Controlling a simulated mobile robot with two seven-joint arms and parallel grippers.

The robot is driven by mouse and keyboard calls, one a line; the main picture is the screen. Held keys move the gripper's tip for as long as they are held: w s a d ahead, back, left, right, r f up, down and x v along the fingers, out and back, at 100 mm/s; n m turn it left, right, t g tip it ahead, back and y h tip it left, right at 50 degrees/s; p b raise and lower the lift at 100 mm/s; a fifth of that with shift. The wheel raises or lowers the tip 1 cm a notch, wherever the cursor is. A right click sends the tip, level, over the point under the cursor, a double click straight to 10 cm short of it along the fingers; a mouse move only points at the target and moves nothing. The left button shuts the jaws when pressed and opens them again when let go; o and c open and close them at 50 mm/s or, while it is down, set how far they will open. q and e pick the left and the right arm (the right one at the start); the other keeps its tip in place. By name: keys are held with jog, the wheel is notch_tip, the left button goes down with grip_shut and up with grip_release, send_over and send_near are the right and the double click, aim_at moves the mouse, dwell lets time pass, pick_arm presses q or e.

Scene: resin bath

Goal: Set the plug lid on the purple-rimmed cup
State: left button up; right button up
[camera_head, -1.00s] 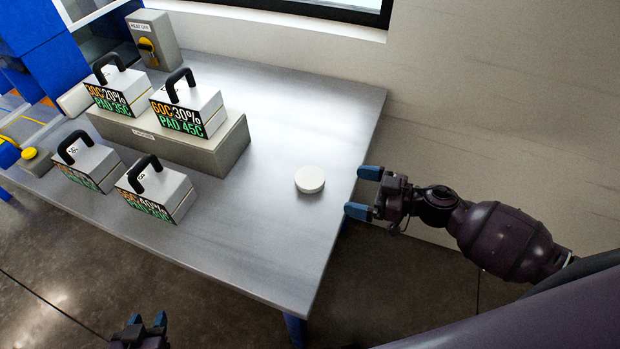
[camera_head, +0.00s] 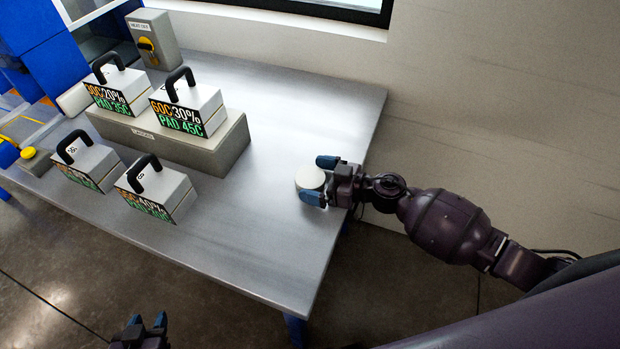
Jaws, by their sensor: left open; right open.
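A round white disc, which looks like the plug lid (camera_head: 308,177), lies flat on the metal table near its right edge. My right gripper (camera_head: 320,180) is at the disc with its blue fingertips open, one on the far side and one on the near side. I cannot tell whether the fingers touch it. My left gripper (camera_head: 146,322) is at the bottom left, low in front of the table, open and empty. No purple-rimmed cup can be made out in this view.
Several handled blocks with printed labels, such as the 60C 30% block (camera_head: 187,105), stand on the left of the table (camera_head: 250,240), two of them on a grey riser (camera_head: 220,152). A grey switch box (camera_head: 153,40) stands at the back. The table's middle is clear.

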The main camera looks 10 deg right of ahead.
jog(key=shift+c, duration=0.5)
jog(key=c, duration=0.9)
